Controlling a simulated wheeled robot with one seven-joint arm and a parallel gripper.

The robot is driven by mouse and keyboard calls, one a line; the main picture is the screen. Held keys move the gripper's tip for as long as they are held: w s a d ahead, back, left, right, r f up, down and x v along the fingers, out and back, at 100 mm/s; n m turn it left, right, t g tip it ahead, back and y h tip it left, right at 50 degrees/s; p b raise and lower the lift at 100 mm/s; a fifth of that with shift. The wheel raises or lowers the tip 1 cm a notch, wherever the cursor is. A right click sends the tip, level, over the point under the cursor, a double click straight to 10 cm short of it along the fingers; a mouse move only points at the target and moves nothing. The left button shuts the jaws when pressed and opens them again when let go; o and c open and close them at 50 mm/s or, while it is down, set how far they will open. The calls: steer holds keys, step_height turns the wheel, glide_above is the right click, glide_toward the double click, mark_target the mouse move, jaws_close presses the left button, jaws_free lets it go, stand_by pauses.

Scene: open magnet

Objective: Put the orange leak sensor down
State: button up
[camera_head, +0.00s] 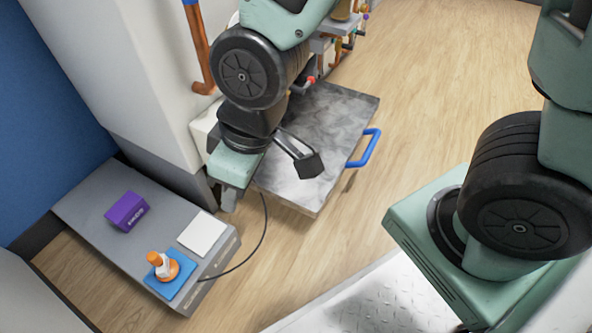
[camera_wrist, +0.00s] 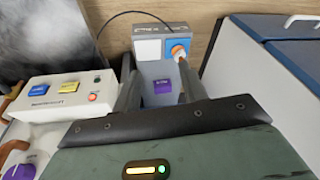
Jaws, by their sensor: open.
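The orange leak sensor (camera_head: 163,266), with an orange base and tip and a white middle, stands on a blue square pad (camera_head: 184,285) at the near end of a low grey cabinet (camera_head: 90,190). In the wrist view the sensor (camera_wrist: 178,51) shows near the right fingertip, partly behind that finger, with the blue pad (camera_wrist: 169,43) under it. My gripper (camera_wrist: 155,68) is open and empty; the cabinet top lies beyond its fingers. The other finger is not clear there.
A white square pad (camera_head: 203,235) lies bare beside the blue one, and a purple box (camera_head: 127,211) stands farther back. A black cable runs from the cabinet. A grey-topped cart (camera_head: 325,125) with a blue handle (camera_head: 369,148) stands right of it. Wooden floor is open between.

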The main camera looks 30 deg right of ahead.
steer(key=s+d+r+m+g+h, duration=0.1)
steer(key=s+d+r+h, duration=0.1)
steer(key=s+d+r, duration=0.3)
steer(key=shift+s+d, duration=0.6)
steer(key=shift+d, duration=0.05)
step_height(320, 180, up, 46)
steer(key=p, duration=4.6)
steer(key=shift+r+p, duration=0.25)
steer(key=shift+p, duration=0.05)
steer(key=shift+f, duration=0.15)
